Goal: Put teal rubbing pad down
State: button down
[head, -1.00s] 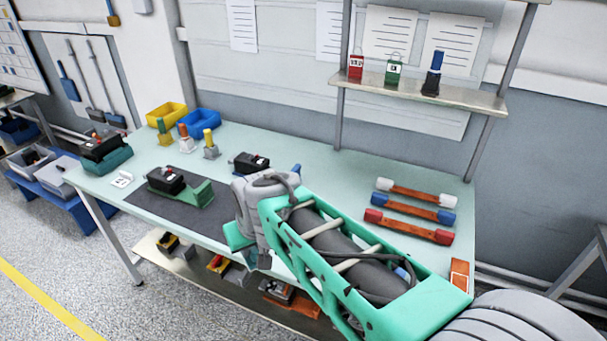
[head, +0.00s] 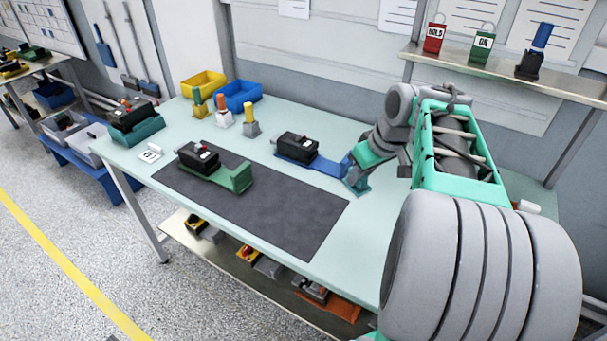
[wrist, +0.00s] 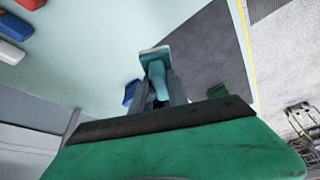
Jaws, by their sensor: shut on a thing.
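The teal rubbing pad (wrist: 157,68) is between the fingertips of my gripper (wrist: 160,90) in the wrist view. It has a teal grip and a pale, flat end. In the head view my gripper (head: 362,164) is low over the right part of the pale green table (head: 330,120), and the teal pad (head: 357,186) shows at its tip. The gripper is shut on the pad. I cannot tell whether the pad touches the table top.
A black breaker (head: 296,146) in a blue cradle (head: 325,165) is close left of my gripper. Another breaker (head: 198,157) in a green cradle (head: 235,178) sits on the dark mat (head: 290,212). Several coloured-handled upright tools stand behind. The mat's right part is clear.

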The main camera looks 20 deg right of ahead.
jog(key=s+d+b, duration=0.1)
jog(key=s+d, duration=0.3)
jog(key=d, duration=0.4)
jog(key=shift+n, duration=0.4)
jog(key=w+d+f, duration=0.3)
jog(key=w+d+f+p, duration=0.1)
jog(key=w+d+f, duration=0.1)
jog(key=w+f, duration=0.1)
jog(key=w+d+f+p, duration=0.1)
jog(key=w+d+f, duration=0.2)
jog(key=w+f, duration=0.1)
jog(key=shift+d, duration=0.35)
jog(key=shift+w+d+f, duration=0.15)
jog(key=shift+w+f, duration=0.05)
jog(key=shift+f, duration=0.05)
jog(key=shift+f+p, duration=0.3)
jog(key=shift+f, duration=1.45)
jog(key=c, duration=1.3)
grip_release()
